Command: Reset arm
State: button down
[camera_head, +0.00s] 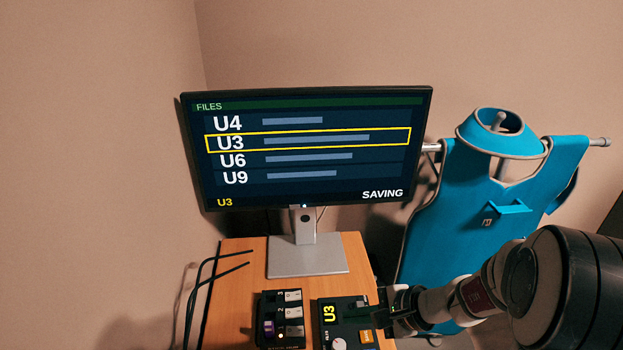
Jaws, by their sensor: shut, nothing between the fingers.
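My gripper (372,312) is at the lower right of the head view, over the right side of a dark control box (330,338) with a yellow "U3" label, a white knob and an orange button. Its fingers are shut with nothing held. I cannot tell whether the fingertips touch the box. My arm reaches in from the right edge.
A monitor (308,150) on a grey stand (305,258) shows a file list with U3 framed and "SAVING". A dark keypad (266,325) stands left of the control box on the wooden table (236,290). Black cables (208,285) lie left. A blue apron (450,220) hangs behind my arm.

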jog(key=s+a+r+n+g, duration=0.2)
jog(key=s+a+r+n, duration=0.15)
jog(key=s, duration=0.25)
jog(key=s+a+r+n+g, duration=0.25)
jog(key=s+a+r, duration=0.2)
jog(key=s, duration=0.25)
jog(key=s+d+n+h, duration=0.1)
jog(key=s+n+h, duration=0.1)
jog(key=s, duration=0.3)
jog(key=s+d+n+g+h, duration=0.1)
jog(key=s+n+h, duration=0.1)
jog(key=s, duration=0.4)
jog(key=shift+s+d+f+h, duration=0.2)
jog(key=shift+d+h, duration=0.2)
jog(key=shift+h, duration=0.3)
